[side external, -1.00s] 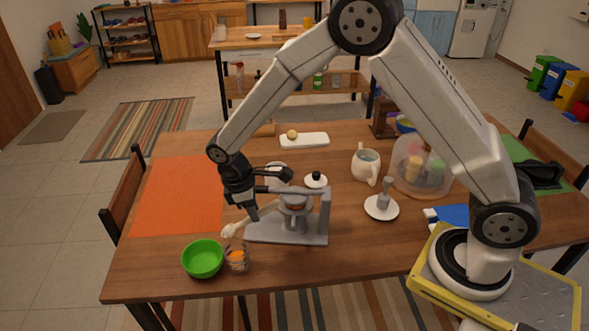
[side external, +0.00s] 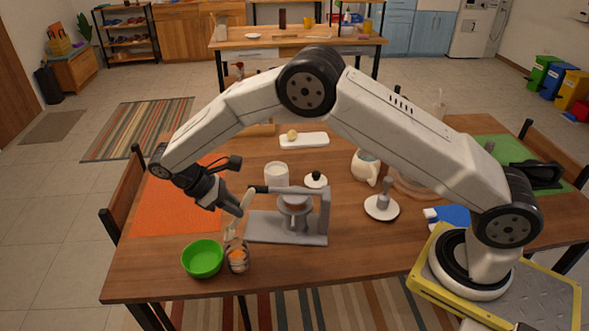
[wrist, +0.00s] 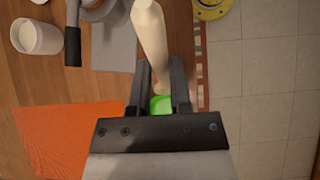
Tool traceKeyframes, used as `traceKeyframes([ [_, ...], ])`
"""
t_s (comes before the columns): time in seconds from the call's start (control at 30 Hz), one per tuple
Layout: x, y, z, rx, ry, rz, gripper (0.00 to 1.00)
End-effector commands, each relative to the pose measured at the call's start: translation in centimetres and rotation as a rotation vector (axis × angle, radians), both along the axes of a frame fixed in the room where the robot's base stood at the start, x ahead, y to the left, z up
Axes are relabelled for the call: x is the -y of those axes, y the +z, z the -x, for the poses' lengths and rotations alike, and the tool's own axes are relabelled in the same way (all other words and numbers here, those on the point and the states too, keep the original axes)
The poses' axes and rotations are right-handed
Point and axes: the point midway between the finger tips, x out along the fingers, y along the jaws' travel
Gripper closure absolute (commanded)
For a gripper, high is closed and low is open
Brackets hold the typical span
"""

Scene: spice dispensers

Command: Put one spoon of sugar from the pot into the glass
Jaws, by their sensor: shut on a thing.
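The glass is clear with something orange inside. Whether sugar is on the spoon cannot be told. The white pot (side external: 277,178) stands open behind the grey press; white contents show in the wrist view (wrist: 38,37). Its likely lid (side external: 316,181) lies beside it.
A green bowl (side external: 203,260) stands just left of the glass. A grey press-like stand (side external: 285,229) with a dark-tipped lever stands right of my gripper. A white jug (side external: 366,167) and a white-based stand (side external: 381,208) are further right. The orange mat (side external: 165,218) is clear.

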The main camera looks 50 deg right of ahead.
Motion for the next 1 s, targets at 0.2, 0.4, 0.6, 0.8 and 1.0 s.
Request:
traceKeyframes([
  [0.2,-0.56,0.19,-0.51,-0.060,0.001,0.059,1.00],
  [0.4,-0.78,0.39,-0.73,-0.090,0.001,0.091,1.00],
  [0.6,-0.84,0.45,-0.78,-0.099,0.001,0.099,1.00],
  [0.8,-0.84,0.45,-0.77,-0.098,0.001,0.098,1.00],
  [1.0,-0.83,0.45,-0.78,-0.099,0.000,0.098,1.00],
])
